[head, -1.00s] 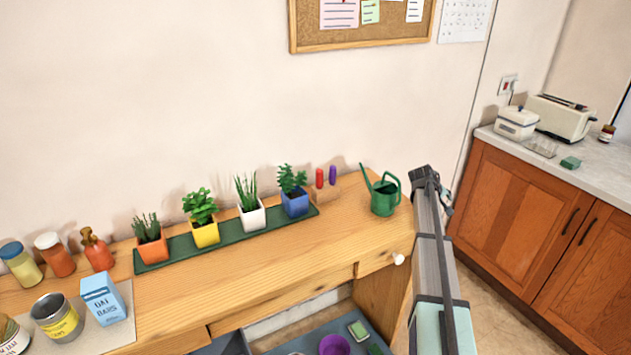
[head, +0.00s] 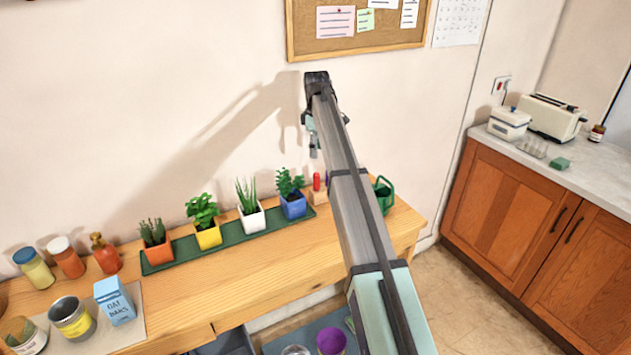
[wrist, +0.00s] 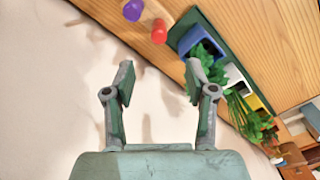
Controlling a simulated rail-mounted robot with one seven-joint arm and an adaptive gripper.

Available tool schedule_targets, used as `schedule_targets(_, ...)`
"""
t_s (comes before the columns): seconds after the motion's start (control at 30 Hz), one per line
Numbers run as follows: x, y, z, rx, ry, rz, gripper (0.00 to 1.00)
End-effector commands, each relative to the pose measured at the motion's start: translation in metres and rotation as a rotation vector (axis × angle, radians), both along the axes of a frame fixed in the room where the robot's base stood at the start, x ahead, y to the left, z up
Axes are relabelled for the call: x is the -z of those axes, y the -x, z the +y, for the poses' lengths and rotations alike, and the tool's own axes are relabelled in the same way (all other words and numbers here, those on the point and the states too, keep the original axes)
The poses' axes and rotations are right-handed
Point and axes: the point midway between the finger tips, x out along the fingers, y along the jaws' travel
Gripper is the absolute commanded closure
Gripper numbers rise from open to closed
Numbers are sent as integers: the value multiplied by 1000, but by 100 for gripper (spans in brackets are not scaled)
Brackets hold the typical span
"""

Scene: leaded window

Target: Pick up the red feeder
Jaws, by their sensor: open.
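The red feeder (head: 316,181) is a small upright red cylinder in a wooden block (head: 318,197) at the right end of the plant row. A purple feeder (head: 326,177) stands beside it, mostly hidden by my arm in the head view. In the wrist view the red feeder (wrist: 159,31) lies beyond and between my open fingertips, with the purple feeder (wrist: 132,10) to its upper left. My gripper (wrist: 158,78) is open and empty. In the head view my gripper (head: 313,150) hangs above the feeders, apart from them.
Potted plants stand on a green tray (head: 160,268); the blue pot (head: 293,206) is close left of the feeders. A green watering can (head: 385,194) is to the right, partly behind my arm. The wall is close behind. The bench front (head: 270,265) is clear.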

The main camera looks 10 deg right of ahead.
Motion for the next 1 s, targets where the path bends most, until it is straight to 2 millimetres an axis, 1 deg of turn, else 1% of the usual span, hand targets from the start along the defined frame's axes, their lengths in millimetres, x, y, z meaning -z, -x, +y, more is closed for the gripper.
schedule_targets(0.2,42,2,0,2,1,2,44)
schedule_targets(0.3,60,1,-1,2,2,1,44)
schedule_targets(0.4,74,0,-1,3,1,0,44)
schedule_targets(0.5,82,0,-1,3,1,0,44)
schedule_targets(0.77,92,0,-1,3,2,-1,44)
schedule_targets(0.87,102,0,-1,3,2,1,44)
schedule_targets(1.0,120,0,-1,3,2,1,44)
